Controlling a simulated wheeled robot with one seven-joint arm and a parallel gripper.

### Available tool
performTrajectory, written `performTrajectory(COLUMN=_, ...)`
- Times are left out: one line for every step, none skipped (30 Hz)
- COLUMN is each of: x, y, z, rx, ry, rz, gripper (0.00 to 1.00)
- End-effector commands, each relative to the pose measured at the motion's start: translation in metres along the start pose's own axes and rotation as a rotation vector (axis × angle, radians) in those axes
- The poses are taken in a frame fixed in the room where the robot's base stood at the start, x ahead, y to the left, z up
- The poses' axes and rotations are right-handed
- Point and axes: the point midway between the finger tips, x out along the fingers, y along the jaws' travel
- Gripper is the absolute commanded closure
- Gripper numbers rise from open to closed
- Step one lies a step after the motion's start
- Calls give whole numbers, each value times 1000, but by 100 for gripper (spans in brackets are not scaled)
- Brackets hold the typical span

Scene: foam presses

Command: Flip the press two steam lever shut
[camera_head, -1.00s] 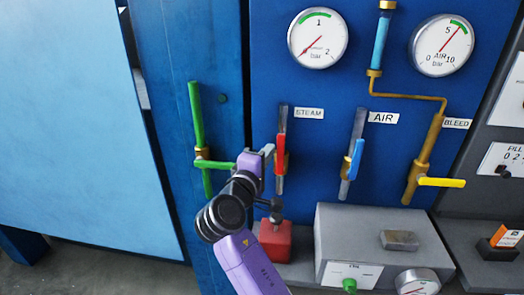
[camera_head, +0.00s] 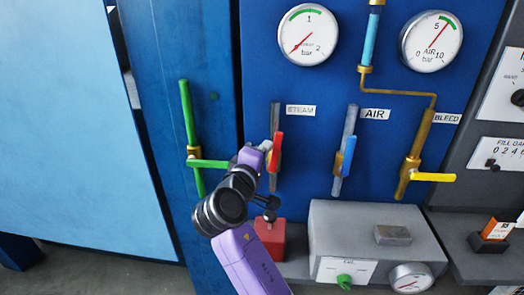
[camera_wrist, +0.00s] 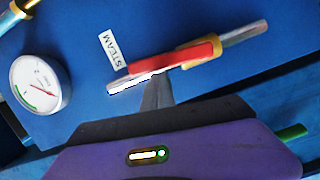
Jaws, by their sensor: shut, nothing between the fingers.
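The red steam lever (camera_head: 277,150) is on the thin grey pipe below the STEAM label (camera_head: 301,110) on the blue panel. It lies nearly along the pipe, at a slight angle to it. The wrist view shows the red lever (camera_wrist: 172,60) and a brass valve body (camera_wrist: 197,54) behind it. My gripper (camera_head: 264,153) is shut and empty, immediately to the left of the lever. In the wrist view the dark fingertips (camera_wrist: 157,88) are close together beside the lever's free half. Whether they touch it cannot be told.
A green lever (camera_head: 208,164) on a green pipe is left of my gripper. The blue AIR lever (camera_head: 345,156) and yellow BLEED lever (camera_head: 434,177) are to the right. A red block (camera_head: 271,240) and a grey box (camera_head: 370,245) stand below.

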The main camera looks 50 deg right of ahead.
Motion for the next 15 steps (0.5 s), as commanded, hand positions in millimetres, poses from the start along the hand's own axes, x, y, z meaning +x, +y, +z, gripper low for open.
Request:
performTrajectory(x=1, y=1, z=4, rx=30, ry=-4, rz=-7, gripper=100)
performTrajectory(x=2, y=1, z=6, rx=52, ry=-4, rz=-13, gripper=100)
performTrajectory(x=2, y=2, z=8, rx=84, ry=-5, rz=-20, gripper=100)
performTrajectory(x=3, y=3, z=10, rx=109, ry=-5, rz=-26, gripper=100)
performTrajectory(x=4, y=3, z=12, rx=137, ry=-5, rz=-33, gripper=100)
performTrajectory(x=4, y=4, z=15, rx=174, ry=-5, rz=-41, gripper=100)
performTrajectory(x=5, y=4, z=17, rx=202, ry=-4, rz=-49, gripper=100)
performTrajectory(x=5, y=5, z=20, rx=229, ry=-4, rz=-55, gripper=100)
performTrajectory(x=6, y=5, z=22, rx=267, ry=-4, rz=-65, gripper=100)
performTrajectory(x=7, y=5, z=25, rx=294, ry=-5, rz=-72, gripper=100)
performTrajectory(x=7, y=5, z=27, rx=322, ry=-6, rz=-79, gripper=100)
performTrajectory(x=8, y=6, z=30, rx=359, ry=-6, rz=-88, gripper=100)
performTrajectory(x=8, y=6, z=32, rx=386, ry=-5, rz=-95, gripper=100)
performTrajectory(x=9, y=5, z=34, rx=414, ry=-5, rz=-102, gripper=100)
performTrajectory(x=10, y=5, z=37, rx=451, ry=-5, rz=-111, gripper=100)
